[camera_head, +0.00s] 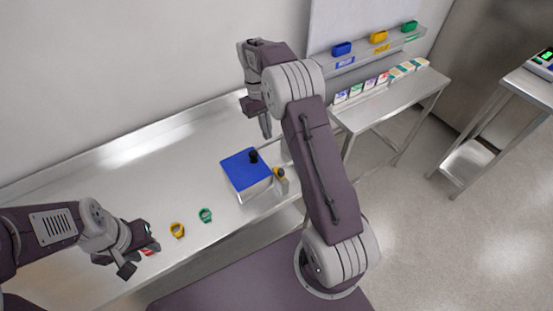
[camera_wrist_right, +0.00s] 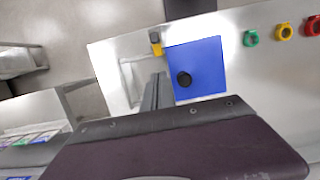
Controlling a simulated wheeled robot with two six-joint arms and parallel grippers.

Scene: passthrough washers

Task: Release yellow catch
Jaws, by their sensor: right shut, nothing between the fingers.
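The yellow catch (camera_head: 279,174) sits at the right side of a box with a blue lid (camera_head: 240,172). In the right wrist view the yellow catch (camera_wrist_right: 156,48) is at the lid's upper left edge, with a dark part beside it. A black knob (camera_wrist_right: 184,79) stands on the blue lid, which lies flat. My right gripper (camera_head: 266,130) is shut and empty, above the table behind the box. Its fingers (camera_wrist_right: 158,92) show left of the lid in the wrist view, apart from the catch. My left gripper (camera_head: 139,252) is open near the table's front left, over a red ring.
A yellow ring (camera_head: 177,230) and a green ring (camera_head: 206,215) lie on the steel table (camera_head: 140,165) left of the box. The red ring (camera_wrist_right: 312,27) is partly hidden by my left gripper. A side table (camera_head: 405,98) holds small packs below a shelf with coloured bins (camera_head: 379,37).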

